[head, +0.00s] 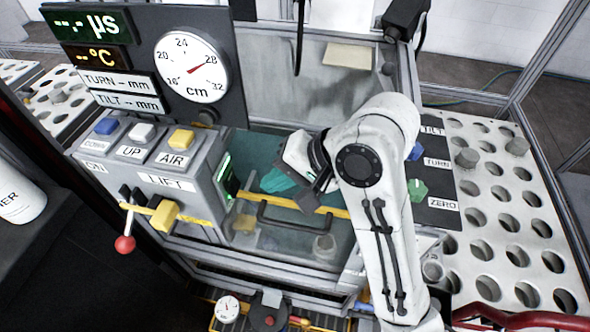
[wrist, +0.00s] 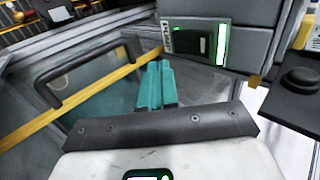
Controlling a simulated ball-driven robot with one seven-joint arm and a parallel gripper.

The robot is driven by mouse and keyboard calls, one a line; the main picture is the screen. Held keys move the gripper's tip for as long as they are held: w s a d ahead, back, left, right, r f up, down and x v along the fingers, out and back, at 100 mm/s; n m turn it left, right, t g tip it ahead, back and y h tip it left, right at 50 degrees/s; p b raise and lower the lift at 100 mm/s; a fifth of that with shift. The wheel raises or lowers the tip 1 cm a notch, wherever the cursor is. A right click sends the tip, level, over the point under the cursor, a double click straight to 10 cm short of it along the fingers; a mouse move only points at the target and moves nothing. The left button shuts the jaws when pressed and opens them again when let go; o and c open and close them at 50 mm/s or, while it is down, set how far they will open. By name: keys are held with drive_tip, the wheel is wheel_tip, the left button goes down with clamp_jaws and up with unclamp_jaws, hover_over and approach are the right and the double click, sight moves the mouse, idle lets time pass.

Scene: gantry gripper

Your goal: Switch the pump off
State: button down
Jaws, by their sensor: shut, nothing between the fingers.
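The pump switch (wrist: 190,44) is a dark rocker in a pale plate on the side of the grey control box, with a green glow at its edges. Its label reads sideways and seems to say PUMP. In the head view, the switch (head: 228,177) shows as a dark plate with green light on the box's right side. My gripper (wrist: 158,66) has teal fingers, shut and empty. In the wrist view the fingertips are left of and slightly below the switch, seemingly apart from it. In the head view my gripper (head: 268,181) is right of the switch, partly behind my wrist.
The control box (head: 165,182) carries blue, white and yellow buttons and a red-knobbed lever (head: 125,243). A black handle (head: 300,222) and a yellow strip cross the clear tank lid below my gripper. A perforated white table (head: 500,205) stands at the right.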

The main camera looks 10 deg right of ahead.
sight(238, 186)
drive_tip(key=shift+w+a+f+p, duration=0.1)
drive_tip(key=shift+w+a+f, duration=0.2)
drive_tip(key=shift+a, duration=0.4)
drive_tip(key=shift+w+a+f+p, duration=0.15)
drive_tip(key=shift+w+a+f, duration=0.15)
drive_tip(key=shift+a, duration=0.45)
drive_tip(key=shift+w+a+f+p, duration=0.1)
drive_tip(key=shift+w+a+f, duration=0.1)
drive_tip(key=shift+a+f, duration=0.35)
drive_tip(key=shift+a, duration=0.2)
drive_tip(key=shift+a+y+b, duration=0.2)
drive_tip(key=shift+y+b, duration=0.15)
drive_tip(key=shift+y, duration=0.25)
drive_tip(key=shift+r, duration=0.1)
drive_tip(key=shift+r+p, duration=0.55)
drive_tip(key=shift+p, duration=0.35)
drive_tip(key=shift+r+p, duration=0.15)
drive_tip(key=shift+p, duration=0.15)
